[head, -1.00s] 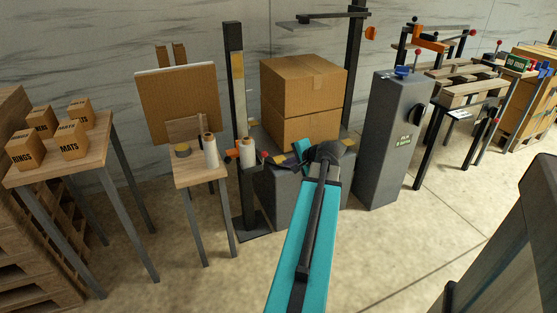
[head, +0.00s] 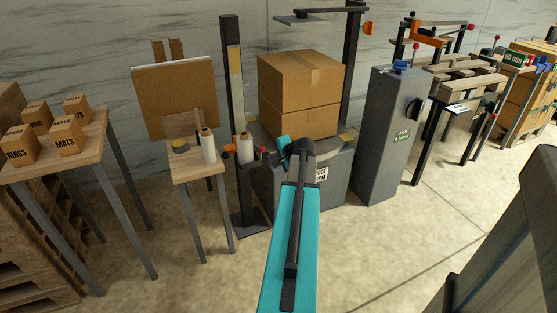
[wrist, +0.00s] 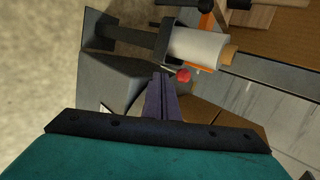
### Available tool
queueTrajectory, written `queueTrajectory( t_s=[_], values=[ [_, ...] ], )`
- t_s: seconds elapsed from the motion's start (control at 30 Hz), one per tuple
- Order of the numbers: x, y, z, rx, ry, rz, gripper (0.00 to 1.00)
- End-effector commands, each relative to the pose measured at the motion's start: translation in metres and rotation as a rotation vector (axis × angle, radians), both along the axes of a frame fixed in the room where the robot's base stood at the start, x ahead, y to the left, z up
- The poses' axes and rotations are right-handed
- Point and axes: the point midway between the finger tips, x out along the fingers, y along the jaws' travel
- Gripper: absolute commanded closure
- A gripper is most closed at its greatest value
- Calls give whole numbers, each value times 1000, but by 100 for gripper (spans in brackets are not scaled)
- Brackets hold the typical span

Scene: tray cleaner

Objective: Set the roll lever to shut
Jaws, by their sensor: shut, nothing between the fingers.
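The white film roll (head: 246,149) is upright on a dark mast in the head view. An orange part (head: 228,149) is to its left and a red knob (head: 264,149) to its right, likely the lever's end. In the wrist view the roll (wrist: 195,49) is at the top, with the red knob (wrist: 184,75) just right of my fingertips. My gripper (wrist: 163,78) is shut and empty, close to the knob; contact cannot be told. In the head view my gripper (head: 270,158) is beside the knob, partly hidden by my wrist. The lever's arm and setting are unclear.
Stacked cartons (head: 300,90) stand on a grey turntable base (head: 335,180) behind my arm. A small table (head: 190,170) with another roll is left of the mast (head: 232,90). A grey pillar (head: 385,140) stands to the right. The floor in front is clear.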

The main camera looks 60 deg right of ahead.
Motion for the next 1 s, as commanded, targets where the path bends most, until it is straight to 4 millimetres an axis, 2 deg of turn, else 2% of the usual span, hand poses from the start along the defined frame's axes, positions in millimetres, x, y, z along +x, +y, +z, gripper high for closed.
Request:
queueTrajectory(
  t_s=[0.1,0.3,1.0],
  values=[
    [11,-6,1,-1,1,1,100],
    [19,-9,3,0,1,1,100],
    [18,-14,9,25,31,-2,100]
  ],
)
